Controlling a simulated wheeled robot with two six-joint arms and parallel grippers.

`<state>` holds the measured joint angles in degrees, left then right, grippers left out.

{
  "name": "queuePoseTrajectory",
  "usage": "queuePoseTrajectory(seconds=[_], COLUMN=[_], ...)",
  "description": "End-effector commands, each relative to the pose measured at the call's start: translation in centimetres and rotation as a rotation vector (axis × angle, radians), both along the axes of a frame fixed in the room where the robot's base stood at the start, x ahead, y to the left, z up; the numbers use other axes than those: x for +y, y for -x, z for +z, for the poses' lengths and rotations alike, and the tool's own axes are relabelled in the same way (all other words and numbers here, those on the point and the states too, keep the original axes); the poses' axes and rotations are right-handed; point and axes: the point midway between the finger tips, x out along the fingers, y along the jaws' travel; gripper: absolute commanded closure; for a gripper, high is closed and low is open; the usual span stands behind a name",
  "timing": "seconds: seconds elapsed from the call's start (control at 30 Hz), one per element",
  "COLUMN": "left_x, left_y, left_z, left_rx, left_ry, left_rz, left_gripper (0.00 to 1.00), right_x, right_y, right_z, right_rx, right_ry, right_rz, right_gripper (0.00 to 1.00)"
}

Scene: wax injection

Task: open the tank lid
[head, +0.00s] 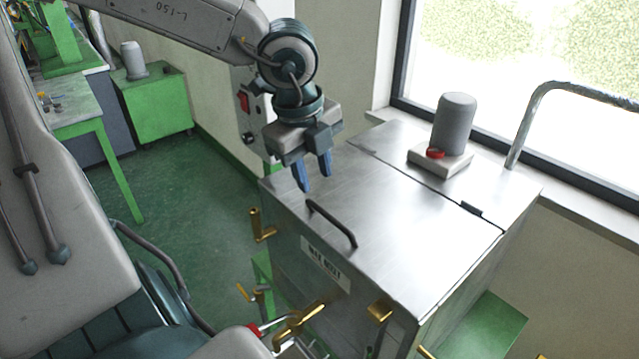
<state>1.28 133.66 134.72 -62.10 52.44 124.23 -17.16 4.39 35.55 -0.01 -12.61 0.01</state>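The metal tank (300,240) stands right of centre in the head view, with a white label on its front. Its flat lid (400,228) is shut and lies level on the tank. A dark curved handle (332,222) is fixed near the lid's front left edge. My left gripper (314,182) points down above the lid's left edge, just behind the handle and apart from it. Its two blue fingers are spread with nothing visible between them. My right gripper is not clearly seen.
A grey motor (453,125) on a pale base with a red knob stands on the tank's rear top. A bent metal pipe (530,115) rises at the right. Brass fittings (380,312) stick out from the tank's front.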

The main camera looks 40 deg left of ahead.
Motion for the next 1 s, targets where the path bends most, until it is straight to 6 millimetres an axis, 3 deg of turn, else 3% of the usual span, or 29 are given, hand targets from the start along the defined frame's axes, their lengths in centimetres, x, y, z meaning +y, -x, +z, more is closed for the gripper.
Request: queuePoseTrajectory(seconds=[0.3,0.5,0.97,1.0], left_x=[-0.1,-0.1,-0.1,-0.1], left_y=[-0.9,-1.3,-1.6,-1.6], left_z=[-4.9,-6.8,-7.7,-7.7], left_rx=[0.006,0.003,0.0,0.0], left_ry=[0.001,0.0,0.0,0.0], left_rz=[-0.001,-0.001,-0.001,-0.001], left_gripper=[0.67,0.67,0.67,0.71], right_x=[0.0,-0.2,-0.5,-0.5], right_y=[0.0,0.1,0.1,0.1], right_z=[0.9,1.2,1.3,1.3], right_rx=[0.001,0.001,0.001,0.001], right_ry=[0.0,0.002,0.005,0.005], right_rz=[0.0,0.001,0.001,0.001], right_gripper=[0.64,0.64,0.64,0.64])
